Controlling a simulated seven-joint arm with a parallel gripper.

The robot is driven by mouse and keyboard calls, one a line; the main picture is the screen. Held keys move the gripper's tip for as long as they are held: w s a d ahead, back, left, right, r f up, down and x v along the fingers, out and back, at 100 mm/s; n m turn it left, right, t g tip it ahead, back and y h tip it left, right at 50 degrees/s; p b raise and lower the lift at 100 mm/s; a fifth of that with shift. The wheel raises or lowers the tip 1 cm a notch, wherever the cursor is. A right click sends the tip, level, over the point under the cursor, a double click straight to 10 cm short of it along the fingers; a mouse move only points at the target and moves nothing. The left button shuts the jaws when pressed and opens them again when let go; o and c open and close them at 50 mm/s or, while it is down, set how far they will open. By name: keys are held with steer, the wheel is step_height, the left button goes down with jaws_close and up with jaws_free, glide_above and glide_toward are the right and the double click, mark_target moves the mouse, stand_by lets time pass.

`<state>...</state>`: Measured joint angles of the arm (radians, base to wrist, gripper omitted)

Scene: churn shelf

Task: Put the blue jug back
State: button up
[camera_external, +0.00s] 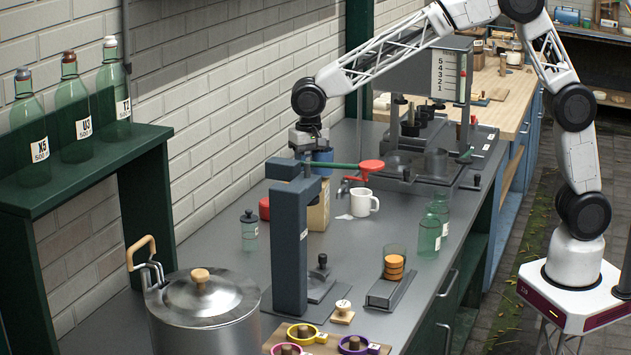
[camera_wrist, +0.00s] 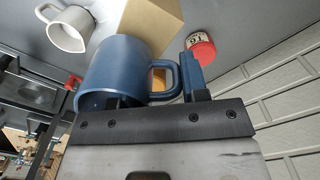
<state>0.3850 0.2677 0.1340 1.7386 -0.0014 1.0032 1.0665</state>
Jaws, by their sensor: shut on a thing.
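The blue jug (camera_wrist: 128,70), a mug shape with a side handle, fills the middle of the wrist view. My gripper (camera_wrist: 160,92) is shut on it; one finger shows beside the handle, the other is mostly hidden by the jug. In the external view a small part of the blue jug (camera_external: 323,158) shows at my gripper (camera_external: 309,160), above the grey bench near the brick wall. The blue-grey upright stand in front hides much of them there.
A cardboard box (camera_external: 319,207) and white mug (camera_external: 362,203) stand close by. A steel pot (camera_external: 203,315) stands front left. The dark green shelf (camera_external: 95,170) bears several bottles.

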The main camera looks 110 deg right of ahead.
steer(key=shift+r, duration=2.3)
steer(key=s+a+n, duration=0.2)
steer(key=a+n, duration=0.5)
steer(key=a, duration=1.4)
step_height(320, 180, down, 9)
steer(key=shift+s+d+n, duration=0.2)
steer(key=shift+n, duration=0.1)
steer(key=shift+f, duration=0.1)
steer(key=shift+f, duration=3.1)
steer(key=shift+f, duration=1.85)
steer(key=shift+f, duration=0.1)
